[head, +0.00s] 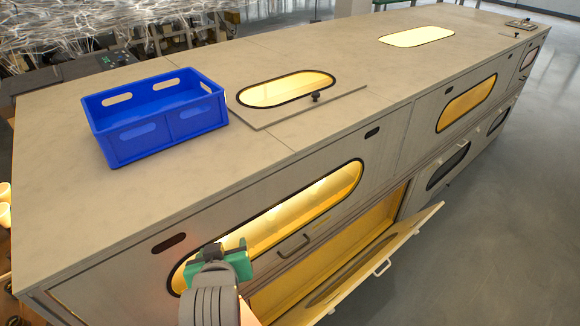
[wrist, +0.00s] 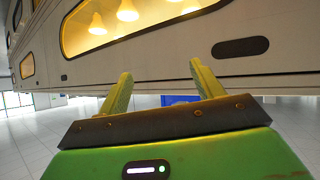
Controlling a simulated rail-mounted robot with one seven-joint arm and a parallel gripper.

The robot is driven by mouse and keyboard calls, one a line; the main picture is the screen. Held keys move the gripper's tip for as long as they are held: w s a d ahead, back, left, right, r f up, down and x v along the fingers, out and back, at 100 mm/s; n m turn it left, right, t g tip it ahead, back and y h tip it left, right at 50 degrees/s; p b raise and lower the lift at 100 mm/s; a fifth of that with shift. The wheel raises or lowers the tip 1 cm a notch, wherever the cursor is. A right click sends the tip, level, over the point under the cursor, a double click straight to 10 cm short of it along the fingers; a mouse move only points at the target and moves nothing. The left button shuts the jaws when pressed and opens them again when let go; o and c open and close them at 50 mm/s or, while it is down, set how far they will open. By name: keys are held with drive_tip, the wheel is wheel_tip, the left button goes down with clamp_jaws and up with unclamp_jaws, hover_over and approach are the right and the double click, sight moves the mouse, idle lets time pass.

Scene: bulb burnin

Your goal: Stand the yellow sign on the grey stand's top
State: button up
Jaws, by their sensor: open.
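I cannot make out the yellow sign or the grey stand in either view. My gripper (head: 217,262) is at the bottom of the head view, in front of the lit oval window (head: 310,208) in the cabinet's front. In the wrist view my gripper (wrist: 160,78) shows two yellowish-green fingers spread apart with nothing between them. The fingers point past the cabinet front.
A long grey cabinet (head: 330,130) fills the scene. A blue crate (head: 165,140) and a raised lid with an oval window (head: 345,98) are on its top. A lower door (head: 385,258) hangs open, right of my gripper. Grey floor (head: 500,240) lies clear at right.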

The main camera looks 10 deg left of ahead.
drive_tip(key=s+d+r+m+t+h, duration=0.1)
drive_tip(key=d+r+t, duration=0.3)
drive_tip(key=r, duration=0.6)
drive_tip(key=s+d+r+m+t, duration=0.15)
drive_tip(key=d+r, duration=0.35)
drive_tip(key=r, duration=0.5)
drive_tip(key=s+d+r+m+t+h, duration=0.1)
drive_tip(key=s+d+r+t, duration=0.3)
drive_tip(key=r, duration=0.5)
drive_tip(key=s+d+r+m+t+h, duration=0.1)
drive_tip(key=s+d+r+t, duration=0.3)
drive_tip(key=s+r, duration=0.5)
drive_tip(key=shift+d+r, duration=0.2)
drive_tip(key=shift+r, duration=0.3)
drive_tip(key=shift+t, duration=0.25)
wheel_tip(320, 180, up, 25)
drive_tip(key=p, duration=2.5)
drive_tip(key=shift+r, duration=0.15)
drive_tip(key=shift+a, duration=0.1)
